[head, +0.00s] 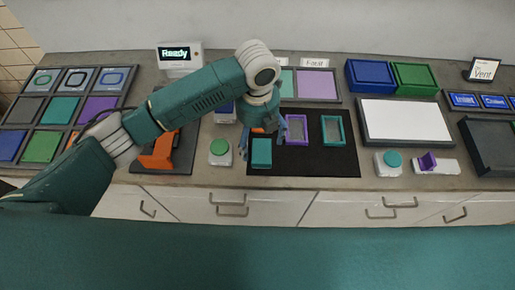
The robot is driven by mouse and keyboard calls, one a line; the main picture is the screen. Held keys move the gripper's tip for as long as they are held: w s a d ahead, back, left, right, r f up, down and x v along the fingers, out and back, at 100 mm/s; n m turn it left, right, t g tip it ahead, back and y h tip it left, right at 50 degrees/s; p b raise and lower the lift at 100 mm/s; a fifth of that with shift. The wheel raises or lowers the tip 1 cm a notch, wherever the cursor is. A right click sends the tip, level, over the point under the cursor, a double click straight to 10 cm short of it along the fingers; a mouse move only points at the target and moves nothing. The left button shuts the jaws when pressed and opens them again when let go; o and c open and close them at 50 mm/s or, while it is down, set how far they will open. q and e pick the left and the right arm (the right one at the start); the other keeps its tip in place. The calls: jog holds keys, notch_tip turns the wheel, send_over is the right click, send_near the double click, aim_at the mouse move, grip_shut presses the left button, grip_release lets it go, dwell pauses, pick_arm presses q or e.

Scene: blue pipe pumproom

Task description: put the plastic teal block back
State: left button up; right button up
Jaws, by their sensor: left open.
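A solid teal block (261,153) lies on the black mat (318,164), near its front left corner. My left gripper (262,138) points down over the far end of the block, its fingers spread to either side. It is open, and I cannot tell whether the fingers touch the block. The gripper and forearm hide the mat's back left part. A hollow purple frame (297,143) and a hollow teal frame (345,130) lie to the right on the mat. My right gripper is out of view.
A grid tray (44,97) with coloured tiles lies at the left, beside an orange fixture (160,155). A white box with a green button (220,147) stands left of the mat. A grey-framed white panel (406,120) and a white box with a teal button (393,160) are at the right.

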aim_at(258, 151)
pick_arm(q)
notch_tip(258, 151, up, 5)
jog(key=shift+r+b, duration=0.1)
jog(key=shift+b, duration=0.35)
dwell(0.3)
